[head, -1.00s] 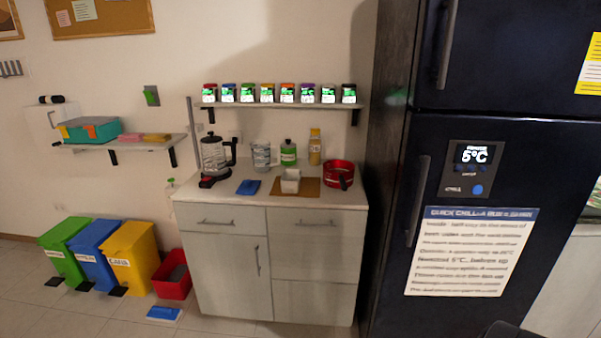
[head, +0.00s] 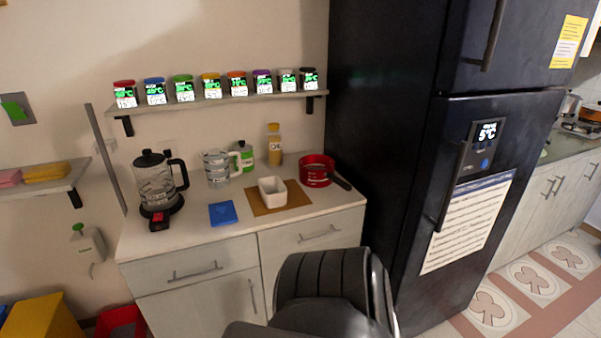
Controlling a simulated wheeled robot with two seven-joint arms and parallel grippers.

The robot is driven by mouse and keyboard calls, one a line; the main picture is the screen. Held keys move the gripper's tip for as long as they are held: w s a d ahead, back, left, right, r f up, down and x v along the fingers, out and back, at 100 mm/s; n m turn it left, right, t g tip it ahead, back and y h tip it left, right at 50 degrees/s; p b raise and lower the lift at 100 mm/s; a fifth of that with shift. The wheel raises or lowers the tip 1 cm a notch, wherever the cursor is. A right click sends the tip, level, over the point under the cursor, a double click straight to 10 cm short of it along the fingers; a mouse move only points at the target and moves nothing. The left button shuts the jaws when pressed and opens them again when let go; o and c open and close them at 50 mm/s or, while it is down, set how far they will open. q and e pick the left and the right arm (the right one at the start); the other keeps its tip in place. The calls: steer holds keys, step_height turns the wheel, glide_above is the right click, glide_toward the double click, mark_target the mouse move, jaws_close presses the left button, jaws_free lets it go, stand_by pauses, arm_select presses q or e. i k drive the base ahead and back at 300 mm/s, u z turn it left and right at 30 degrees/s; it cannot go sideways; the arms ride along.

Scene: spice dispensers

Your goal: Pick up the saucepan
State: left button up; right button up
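The red saucepan (head: 316,171) stands on the right end of the countertop (head: 196,233), near the dark fridge. Its dark handle (head: 337,179) points toward the front right. Part of my own arm, dark and ribbed, fills the bottom middle of the head view in front of the cabinet, well apart from the saucepan. No gripper fingers show for either arm.
A white bowl (head: 273,191) sits on a brown board left of the saucepan. A blue cloth (head: 223,213), a blender (head: 156,184), a measuring jug (head: 216,168) and bottles share the counter. A shelf (head: 213,101) with several spice jars hangs above. The fridge (head: 400,150) stands close on the right.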

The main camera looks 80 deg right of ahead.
mark_target(317, 171)
steer(key=z, duration=0.3)
steer(key=i, duration=0.8)
steer(key=z, duration=1.4)
steer(key=i, duration=0.75)
steer(key=z, duration=0.75)
